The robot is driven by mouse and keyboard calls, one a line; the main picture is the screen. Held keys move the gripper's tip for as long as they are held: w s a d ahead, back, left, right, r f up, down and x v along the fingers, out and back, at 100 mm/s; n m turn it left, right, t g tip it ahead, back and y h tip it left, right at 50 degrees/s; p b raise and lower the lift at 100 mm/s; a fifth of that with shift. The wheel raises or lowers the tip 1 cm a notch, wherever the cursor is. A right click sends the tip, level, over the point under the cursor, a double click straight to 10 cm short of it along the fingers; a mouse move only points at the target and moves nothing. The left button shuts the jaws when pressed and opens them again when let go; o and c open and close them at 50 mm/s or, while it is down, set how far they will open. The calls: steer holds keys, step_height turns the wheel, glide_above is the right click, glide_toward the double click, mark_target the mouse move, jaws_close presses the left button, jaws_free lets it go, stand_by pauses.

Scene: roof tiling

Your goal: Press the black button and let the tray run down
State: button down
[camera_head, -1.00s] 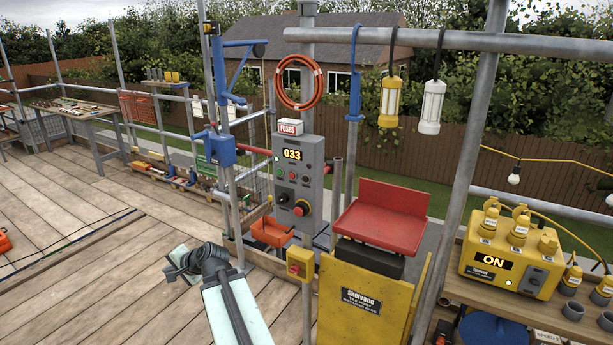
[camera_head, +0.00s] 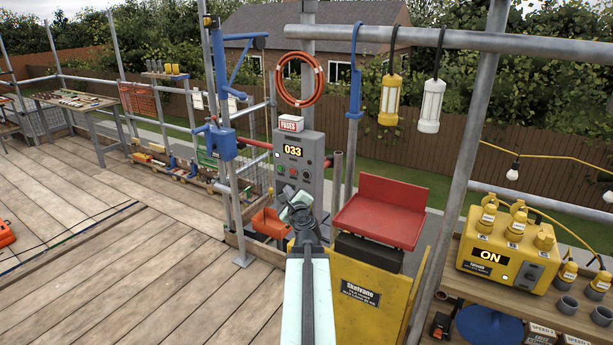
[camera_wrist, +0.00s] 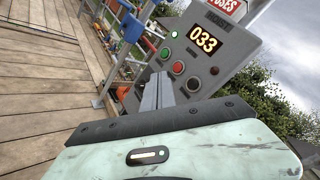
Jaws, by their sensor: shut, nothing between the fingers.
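The grey control box (camera_head: 314,158) stands at the scaffold with a lit 033 display (camera_head: 293,151). In the wrist view the display (camera_wrist: 203,39) is sharp, with a green button (camera_wrist: 165,53) and a red button (camera_wrist: 177,68) below it. The red tray (camera_head: 380,212) sits at the top of the yellow hoist (camera_head: 372,308). My gripper (camera_head: 290,193) is shut and empty in front of the box's lower part; its fingers (camera_wrist: 158,93) point at the panel. Contact cannot be told.
Scaffold poles (camera_head: 228,185) stand to the left. A yellow power box (camera_head: 507,250) marked ON sits on a bench at the right. The plank deck (camera_head: 120,245) is mostly clear at the left.

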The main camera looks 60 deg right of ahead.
mark_target(306, 175)
steer(key=d, duration=0.8)
steer(key=shift+d, duration=0.35)
steer(key=shift+d, duration=0.1)
stand_by(1.8)
steer(key=shift+d, duration=0.35)
